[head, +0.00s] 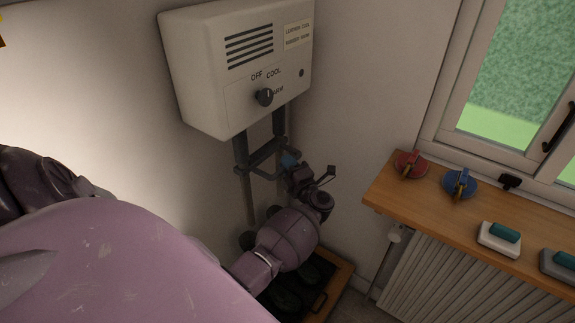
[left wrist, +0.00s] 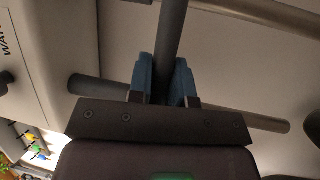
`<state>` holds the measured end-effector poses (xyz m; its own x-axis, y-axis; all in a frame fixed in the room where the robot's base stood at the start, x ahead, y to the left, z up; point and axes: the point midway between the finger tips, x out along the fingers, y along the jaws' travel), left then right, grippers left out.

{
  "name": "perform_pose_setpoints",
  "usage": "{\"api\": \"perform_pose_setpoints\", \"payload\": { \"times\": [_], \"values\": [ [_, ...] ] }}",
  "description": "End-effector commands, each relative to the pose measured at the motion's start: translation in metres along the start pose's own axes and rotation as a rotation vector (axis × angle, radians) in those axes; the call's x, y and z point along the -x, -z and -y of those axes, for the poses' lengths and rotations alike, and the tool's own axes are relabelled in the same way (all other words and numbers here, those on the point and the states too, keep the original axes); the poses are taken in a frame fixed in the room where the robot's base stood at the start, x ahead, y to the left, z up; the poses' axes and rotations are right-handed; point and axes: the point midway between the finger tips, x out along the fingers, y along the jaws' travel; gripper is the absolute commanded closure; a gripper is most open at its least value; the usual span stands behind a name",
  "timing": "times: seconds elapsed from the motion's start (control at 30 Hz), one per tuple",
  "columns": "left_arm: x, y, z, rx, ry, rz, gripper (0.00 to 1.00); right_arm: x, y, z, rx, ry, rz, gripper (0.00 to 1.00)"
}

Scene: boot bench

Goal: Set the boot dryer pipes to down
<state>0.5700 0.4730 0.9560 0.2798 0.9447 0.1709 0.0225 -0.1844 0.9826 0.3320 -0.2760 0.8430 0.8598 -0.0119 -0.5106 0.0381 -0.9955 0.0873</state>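The boot dryer (head: 215,75) is a white wall box with a dark knob (head: 264,97). Dark pipes (head: 241,150) hang below it, with lighter lengths (head: 250,200) lower down. A dark crossbar (head: 262,157) joins the pipes. My left gripper (head: 290,162) is at the crossbar's right end. In the left wrist view the crossbar (left wrist: 171,30) passes between the blue fingertips of the left gripper (left wrist: 164,75), which appear to touch it on both sides. One pipe (left wrist: 98,88) runs behind the fingers there. My right gripper is not in view.
A dark tray (head: 318,307) with boots sits on the floor below, partly hidden by my arm. At right, a wooden shelf (head: 400,203) holds red and blue round items and brushes above a white radiator (head: 420,270), beneath a window.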

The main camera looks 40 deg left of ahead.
Motion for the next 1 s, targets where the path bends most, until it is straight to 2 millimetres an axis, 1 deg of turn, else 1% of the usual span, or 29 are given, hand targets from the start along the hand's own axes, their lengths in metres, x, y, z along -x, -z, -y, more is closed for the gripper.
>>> {"api": "perform_pose_setpoints", "payload": {
  "times": [0.03, 0.1, 0.37, 0.53, 0.67, 0.77, 1.0],
  "values": [
    [0.0, 0.0, 0.0, 0.0, 0.0, 0.0, 0.93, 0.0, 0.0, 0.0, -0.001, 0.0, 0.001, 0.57],
    [0.0, 0.0, 0.0, 0.0, 0.0, 0.0, 1.0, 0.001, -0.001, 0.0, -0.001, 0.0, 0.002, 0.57],
    [0.001, 0.0, 0.001, 0.0, 0.0, 0.0, 1.0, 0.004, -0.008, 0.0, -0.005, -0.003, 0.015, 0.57],
    [0.003, -0.001, 0.013, -0.002, 0.001, 0.0, 1.0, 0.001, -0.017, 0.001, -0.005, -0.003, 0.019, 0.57],
    [0.006, -0.002, 0.032, -0.002, 0.003, 0.001, 1.0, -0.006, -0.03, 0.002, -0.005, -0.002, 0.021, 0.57],
    [0.01, -0.003, 0.051, -0.005, 0.004, 0.001, 1.0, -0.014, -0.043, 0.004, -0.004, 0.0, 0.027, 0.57],
    [0.02, -0.006, 0.106, -0.012, 0.006, 0.003, 1.0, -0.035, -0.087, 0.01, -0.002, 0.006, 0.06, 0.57]
  ]
}}
